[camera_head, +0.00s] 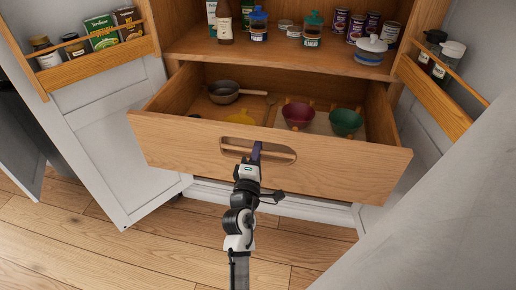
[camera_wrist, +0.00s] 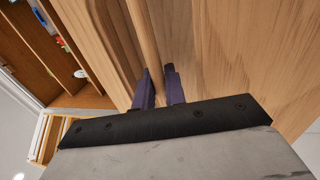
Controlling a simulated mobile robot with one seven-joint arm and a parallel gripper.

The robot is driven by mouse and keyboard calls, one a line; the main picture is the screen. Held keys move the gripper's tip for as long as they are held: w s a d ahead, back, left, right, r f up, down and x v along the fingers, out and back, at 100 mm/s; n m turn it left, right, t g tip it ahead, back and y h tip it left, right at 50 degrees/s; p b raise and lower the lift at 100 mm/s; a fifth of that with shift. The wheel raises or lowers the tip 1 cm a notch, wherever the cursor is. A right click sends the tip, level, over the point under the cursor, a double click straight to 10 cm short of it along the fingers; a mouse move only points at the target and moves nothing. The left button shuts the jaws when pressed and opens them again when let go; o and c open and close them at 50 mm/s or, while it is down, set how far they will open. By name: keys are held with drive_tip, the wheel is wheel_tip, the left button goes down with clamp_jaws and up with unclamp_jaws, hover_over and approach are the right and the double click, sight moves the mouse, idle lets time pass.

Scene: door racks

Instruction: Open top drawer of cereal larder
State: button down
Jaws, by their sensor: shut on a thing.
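The cereal larder is a tall cupboard with both doors swung open. Its wooden top drawer (camera_head: 200,148) is pulled out and shows its contents.
Jars stand on the shelf (camera_head: 280,54) above. Door racks flank it, left (camera_head: 98,62) and right (camera_head: 436,98). Wooden floor (camera_head: 150,245) lies clear in front.

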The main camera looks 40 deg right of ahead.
drive_tip(key=shift+s+a, duration=0.1)
idle(0.3)
drive_tip(key=c, duration=1.5)
unclamp_jaws()
drive_tip(key=shift+c, duration=0.2)
drive_tip(key=shift+s+a+f, duration=0.1)
